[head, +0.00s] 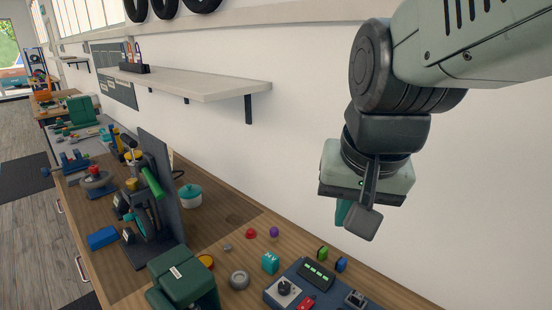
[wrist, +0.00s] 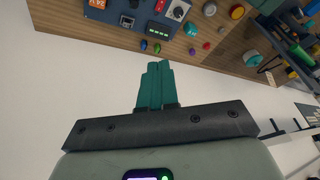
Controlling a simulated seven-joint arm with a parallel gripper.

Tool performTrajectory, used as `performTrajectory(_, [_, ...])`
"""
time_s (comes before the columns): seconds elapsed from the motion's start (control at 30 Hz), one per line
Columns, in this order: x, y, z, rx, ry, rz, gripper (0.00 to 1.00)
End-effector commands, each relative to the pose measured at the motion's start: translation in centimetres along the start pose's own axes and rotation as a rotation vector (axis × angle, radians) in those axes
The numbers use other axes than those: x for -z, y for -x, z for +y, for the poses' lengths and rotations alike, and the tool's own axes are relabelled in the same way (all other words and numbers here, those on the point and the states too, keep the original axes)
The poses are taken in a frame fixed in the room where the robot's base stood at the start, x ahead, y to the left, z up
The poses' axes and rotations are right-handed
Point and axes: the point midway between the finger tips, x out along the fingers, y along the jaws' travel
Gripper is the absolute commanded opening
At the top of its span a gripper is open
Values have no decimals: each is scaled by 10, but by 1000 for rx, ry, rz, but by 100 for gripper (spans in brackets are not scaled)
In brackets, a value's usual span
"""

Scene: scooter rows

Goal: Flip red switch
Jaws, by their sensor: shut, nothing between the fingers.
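The red switch (head: 306,302) sits on the dark blue control panel (head: 275,293) at the bottom edge of the head view, partly cut off. In the wrist view the panel (wrist: 119,17) lies at the top edge, and a red part that looks like the switch (wrist: 160,5) shows there. My gripper (head: 343,212) hangs in the air above and to the right of the panel, apart from it. Its teal fingers (wrist: 155,84) are together with nothing between them.
A black knob (head: 284,287) and a green-lit display (head: 316,272) share the panel. Small green (head: 322,253) and blue (head: 341,264) pieces stand behind it. A green machine (head: 183,277) is to the left. A wall shelf (head: 205,85) juts out at upper left.

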Motion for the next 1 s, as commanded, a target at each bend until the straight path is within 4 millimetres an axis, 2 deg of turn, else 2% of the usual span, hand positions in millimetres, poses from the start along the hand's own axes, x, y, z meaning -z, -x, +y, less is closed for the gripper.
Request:
performTrajectory(0.1, [18, -34, -5, -14, -96, -66, 0])
performTrajectory(0.33, [43, -104, -12, -58, -281, -166, 0])
performTrajectory(0.5, [50, -163, -14, -106, -413, -232, 0])
performTrajectory(0.63, [49, -202, -14, -142, -496, -269, 0])
performTrajectory(0.8, [46, -235, -12, -175, -567, -296, 0])
performTrajectory(1.0, [43, -247, -12, -188, -593, -306, 0])
